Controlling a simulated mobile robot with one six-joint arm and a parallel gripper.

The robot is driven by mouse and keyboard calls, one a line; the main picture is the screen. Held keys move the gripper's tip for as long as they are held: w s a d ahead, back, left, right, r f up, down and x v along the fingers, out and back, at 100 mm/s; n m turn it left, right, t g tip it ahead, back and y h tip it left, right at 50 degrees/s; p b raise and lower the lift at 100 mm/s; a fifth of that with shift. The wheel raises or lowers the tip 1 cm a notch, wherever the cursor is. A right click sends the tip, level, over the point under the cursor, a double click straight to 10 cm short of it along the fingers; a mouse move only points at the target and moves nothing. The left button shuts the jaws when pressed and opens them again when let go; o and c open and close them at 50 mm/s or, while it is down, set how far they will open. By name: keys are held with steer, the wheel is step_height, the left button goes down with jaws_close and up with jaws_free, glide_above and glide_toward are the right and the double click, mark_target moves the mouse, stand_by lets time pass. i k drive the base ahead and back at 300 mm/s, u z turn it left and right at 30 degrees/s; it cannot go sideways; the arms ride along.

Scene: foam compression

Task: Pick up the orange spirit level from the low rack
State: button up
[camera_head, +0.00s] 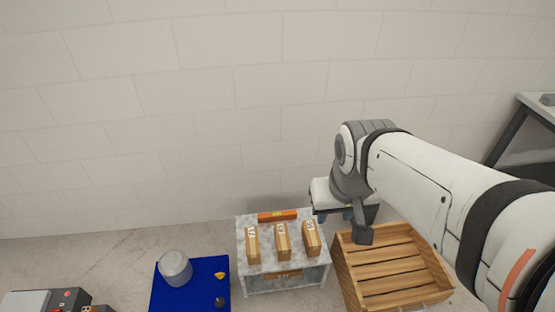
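The orange spirit level (277,215) lies flat along the back edge of the low rack (243,225), with a yellowish patch at its middle. The rack has a speckled grey-white top. My gripper (348,217) is to the right of the rack, apart from the spirit level, above the back left corner of the wooden crate.
Several wooden blocks with labels, one of them a block (282,241), stand on the rack in front of the level. A slatted wooden crate (440,272) is at the right. A blue mat (195,298) with a grey cylinder (175,268) lies at the left. A white wall (200,120) stands behind.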

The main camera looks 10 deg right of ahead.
mark_target(290, 214)
steer(key=u, duration=0.15)
steer(key=i, duration=0.9)
steer(key=z, duration=0.05)
